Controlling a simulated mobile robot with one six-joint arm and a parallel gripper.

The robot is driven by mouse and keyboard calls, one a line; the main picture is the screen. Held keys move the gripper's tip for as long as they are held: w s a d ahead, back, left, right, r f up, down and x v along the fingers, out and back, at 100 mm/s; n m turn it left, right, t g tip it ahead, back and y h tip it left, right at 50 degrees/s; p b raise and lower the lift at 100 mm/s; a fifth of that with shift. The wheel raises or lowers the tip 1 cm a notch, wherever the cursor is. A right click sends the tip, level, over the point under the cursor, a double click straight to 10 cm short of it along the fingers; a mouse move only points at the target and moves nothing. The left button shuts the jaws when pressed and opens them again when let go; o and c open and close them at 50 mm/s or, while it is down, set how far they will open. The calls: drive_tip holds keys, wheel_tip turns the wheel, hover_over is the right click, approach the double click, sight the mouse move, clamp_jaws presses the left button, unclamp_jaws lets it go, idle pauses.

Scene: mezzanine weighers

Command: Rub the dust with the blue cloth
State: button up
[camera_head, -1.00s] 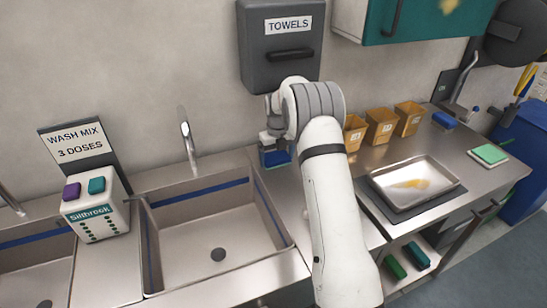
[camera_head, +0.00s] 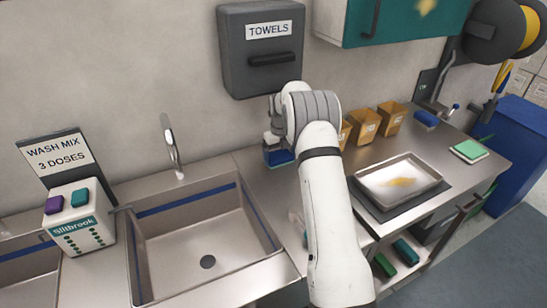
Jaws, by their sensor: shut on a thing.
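My gripper (camera_head: 272,140) is above the steel counter between the sink and the tray, partly hidden behind my own arm. It is shut on a small dark blue thing, which looks like the blue cloth (camera_head: 278,157); how it is held is hard to see. A yellow, dust-like patch (camera_head: 400,182) lies in a shallow metal tray to the right of my arm. Another yellow patch (camera_head: 428,6) shows on the teal wall cabinet (camera_head: 400,22) at the top. The blue thing is apart from both patches.
The tray (camera_head: 430,166) sits on a dark mat. Several tan tubs (camera_head: 364,125) stand behind it. A blue block (camera_head: 426,118) and a green-topped pad (camera_head: 469,149) lie farther right. A sink (camera_head: 180,230) is at left, and a grey towel box (camera_head: 262,75) hangs above my gripper.

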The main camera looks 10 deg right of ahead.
sight(261, 168)
drive_tip(key=shift+s+a+b, duration=0.25)
drive_tip(key=shift+a, duration=1)
drive_tip(key=shift+s+a+b, duration=0.2)
drive_tip(key=shift+s+a, duration=0.1)
drive_tip(key=shift+a, duration=1)
drive_tip(key=shift+s+a+b, duration=0.25)
drive_tip(key=shift+a, duration=1)
drive_tip(key=shift+r+p, duration=1.7)
drive_tip(key=shift+r, duration=1.35)
drive_tip(key=shift+w, duration=0.1)
